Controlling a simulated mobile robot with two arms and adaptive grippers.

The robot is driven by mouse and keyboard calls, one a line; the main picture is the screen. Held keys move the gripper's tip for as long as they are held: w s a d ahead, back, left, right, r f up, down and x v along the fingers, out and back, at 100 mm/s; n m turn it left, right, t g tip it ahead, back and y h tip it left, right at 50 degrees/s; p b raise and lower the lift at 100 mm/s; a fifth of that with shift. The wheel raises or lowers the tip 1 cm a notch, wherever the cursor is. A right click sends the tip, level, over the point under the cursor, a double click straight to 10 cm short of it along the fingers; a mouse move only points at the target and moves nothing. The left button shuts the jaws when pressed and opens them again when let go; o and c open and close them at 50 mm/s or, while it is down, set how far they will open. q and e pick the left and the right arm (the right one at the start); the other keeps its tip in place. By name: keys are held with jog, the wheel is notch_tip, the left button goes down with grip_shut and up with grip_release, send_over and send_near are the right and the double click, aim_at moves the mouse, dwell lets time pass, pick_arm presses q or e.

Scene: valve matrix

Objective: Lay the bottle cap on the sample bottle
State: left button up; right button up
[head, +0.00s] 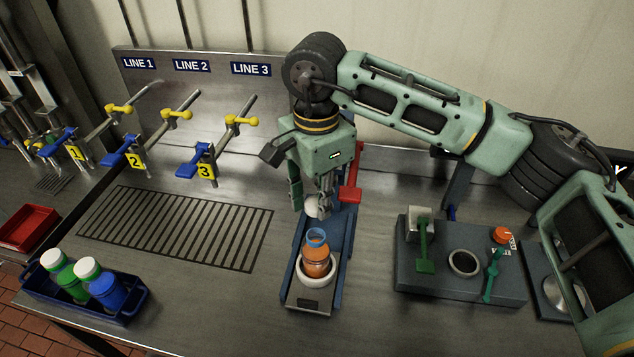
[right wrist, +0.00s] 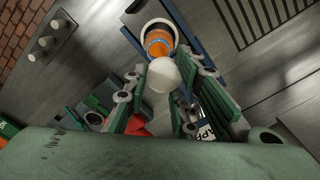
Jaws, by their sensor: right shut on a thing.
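The sample bottle (head: 316,264) is orange with a blue open rim. It stands upright in a white ring holder on a blue stand. The white round bottle cap (head: 312,208) is between the fingers of my right gripper (head: 311,204), which is shut on it. The gripper holds the cap above and behind the bottle, apart from its mouth. In the right wrist view the cap (right wrist: 164,76) shows between the fingers, with the bottle (right wrist: 158,46) beyond it. My left gripper is not in view.
A blue tray (head: 133,303) with a green and a blue white-capped bottle stands at the front left. A drain grate (head: 175,228) and yellow-and-blue valves line the left. A red lever (head: 350,190) is beside my gripper. A grey device (head: 460,275) stands at right.

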aim_at(317, 237)
jog(key=shift+f, duration=0.1)
jog(key=shift+s, duration=0.65)
jog(key=shift+w+f+b, duration=0.2)
jog(key=shift+f+b, duration=0.4)
jog(key=shift+f, duration=1.45)
jog(key=shift+s+f+b, duration=0.15)
jog(key=shift+f+b, duration=0.45)
jog(key=shift+b, duration=0.35)
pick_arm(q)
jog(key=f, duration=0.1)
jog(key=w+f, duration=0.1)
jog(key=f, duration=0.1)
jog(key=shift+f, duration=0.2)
pick_arm(e)
jog(key=shift+f, duration=0.25)
pick_arm(q)
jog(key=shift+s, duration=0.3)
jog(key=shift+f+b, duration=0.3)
jog(key=shift+b, duration=0.2)
pick_arm(e)
jog(key=shift+f, duration=0.25)
